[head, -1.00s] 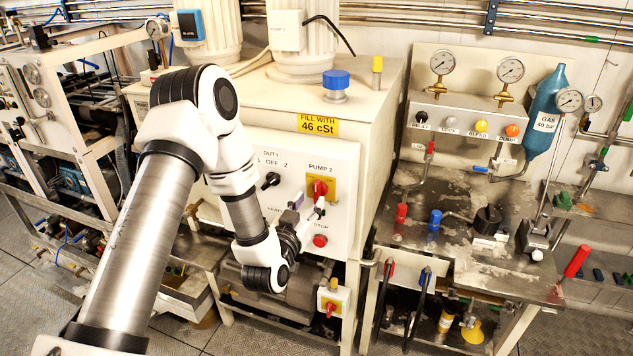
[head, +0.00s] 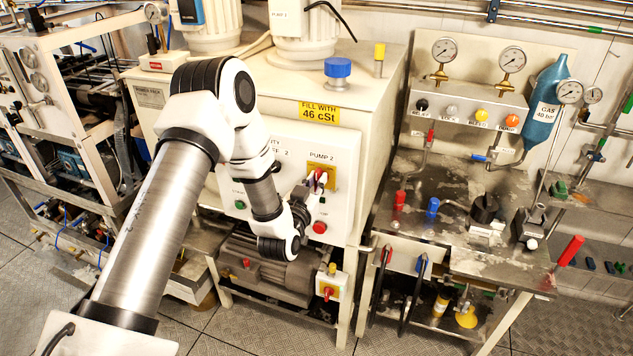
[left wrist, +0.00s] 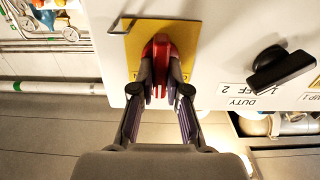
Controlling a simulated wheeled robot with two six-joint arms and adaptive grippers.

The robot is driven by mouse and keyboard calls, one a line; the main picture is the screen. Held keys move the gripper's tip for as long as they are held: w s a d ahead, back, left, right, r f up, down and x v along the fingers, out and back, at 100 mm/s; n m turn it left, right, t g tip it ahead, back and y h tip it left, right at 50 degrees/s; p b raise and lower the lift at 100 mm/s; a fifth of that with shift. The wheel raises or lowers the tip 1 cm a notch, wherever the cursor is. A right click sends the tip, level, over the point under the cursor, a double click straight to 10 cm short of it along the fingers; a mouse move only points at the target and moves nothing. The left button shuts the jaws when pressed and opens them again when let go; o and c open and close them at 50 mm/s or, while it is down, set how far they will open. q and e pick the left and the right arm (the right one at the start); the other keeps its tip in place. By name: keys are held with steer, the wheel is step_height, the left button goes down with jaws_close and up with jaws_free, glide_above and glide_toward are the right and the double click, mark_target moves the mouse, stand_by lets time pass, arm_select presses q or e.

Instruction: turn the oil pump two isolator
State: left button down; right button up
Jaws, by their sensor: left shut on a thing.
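The oil pump two isolator is a red rotary handle (head: 321,177) on a yellow plate (head: 328,174), under the label PUMP 2 on the white control panel. My left gripper (head: 315,181) reaches it from the lower left and hides part of the handle. In the left wrist view my left gripper (left wrist: 160,85) has its fingers on both sides of the red handle (left wrist: 161,52), shut on it. The yellow plate (left wrist: 190,40) shows behind, with a thin metal hasp at its edge. My right gripper is not in view.
A black selector knob (left wrist: 283,70) with a DUTY label sits beside the isolator. A red stop button (head: 319,228) is just below my gripper. A second red-and-yellow switch (head: 328,291) is lower down. A bench (head: 460,200) with gauges and levers stands to the right.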

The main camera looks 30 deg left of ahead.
arm_select(q)
steer(key=shift+f, duration=0.15)
steer(key=n+b, duration=0.2)
steer(key=shift+f+b, duration=0.2)
steer(key=shift+b, duration=0.1)
steer(key=shift+s+a+f+n+b, duration=0.1)
steer(key=shift+n+b, duration=2.55)
steer(key=shift+b, duration=0.2)
steer(key=shift+a+f+n+b, duration=0.15)
steer(key=shift+n+b, duration=2.45)
steer(key=shift+b, duration=0.25)
steer(key=shift+s+a+f+n+b, duration=0.1)
steer(key=shift+n+b, duration=2.55)
steer(key=shift+b, duration=0.2)
steer(key=c, duration=1.2)
jaws_free()
steer(key=shift+o, duration=0.2)
steer(key=shift+r, duration=0.15)
